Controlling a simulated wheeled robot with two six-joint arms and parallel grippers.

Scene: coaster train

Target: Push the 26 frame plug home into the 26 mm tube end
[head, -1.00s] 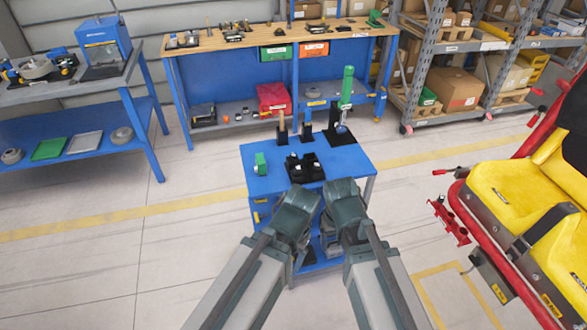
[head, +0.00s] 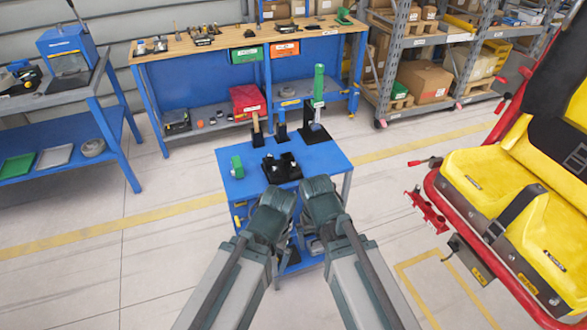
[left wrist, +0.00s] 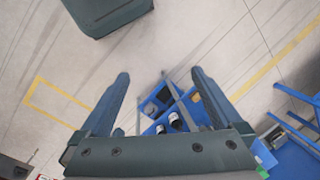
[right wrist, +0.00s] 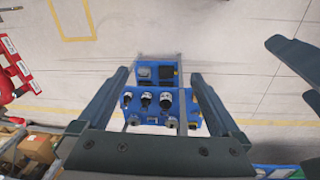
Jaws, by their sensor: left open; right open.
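I cannot make out the 26 frame plug or the 26 mm tube end for certain. A blue cart (head: 318,153) stands ahead and carries a black holder (head: 282,171) with small parts, a green piece (head: 237,167) and upright tools. In the head view my left gripper (head: 272,208) and right gripper (head: 320,196) sit side by side at the cart's near edge, fingertips hidden. In the left wrist view my left gripper (left wrist: 160,85) is open and empty. In the right wrist view my right gripper (right wrist: 159,75) is open and empty, with round-topped parts (right wrist: 146,101) on the cart beyond.
A red-framed coaster car with yellow seats (head: 490,170) stands at right, a red bracket (head: 428,211) on its near side. A wooden-topped workbench (head: 215,50) and shelving (head: 395,70) are behind, a blue side bench (head: 75,130) at left. Floor around the cart is clear.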

